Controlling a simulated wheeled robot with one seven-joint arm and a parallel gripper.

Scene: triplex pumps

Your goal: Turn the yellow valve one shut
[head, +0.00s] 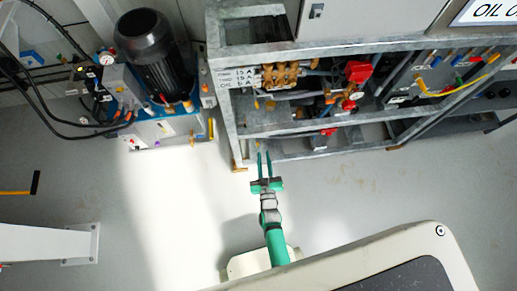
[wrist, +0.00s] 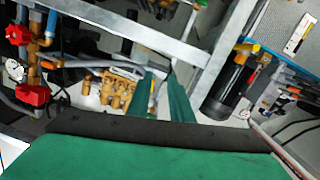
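My gripper (head: 264,155) has two green fingers, apart and empty, pointing at the lower left part of the grey pump frame (head: 300,129). In the wrist view its fingers (wrist: 162,80) also stand apart, with a gap between them. I cannot tell for sure which part is yellow valve one. A small yellow piece (head: 257,103) shows below the brass pump (head: 280,75), beyond the fingertips. The brass pump also shows in the wrist view (wrist: 118,90), left of the fingers. No valve is seen touching the fingers.
Grey frame bars cross in front of the pump. Red valve parts (head: 358,71) sit right of it, and a yellow hose (head: 453,90) lies farther right. A black motor (head: 151,50) on a blue unit stands left. The pale floor (head: 170,210) left of my arm is clear.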

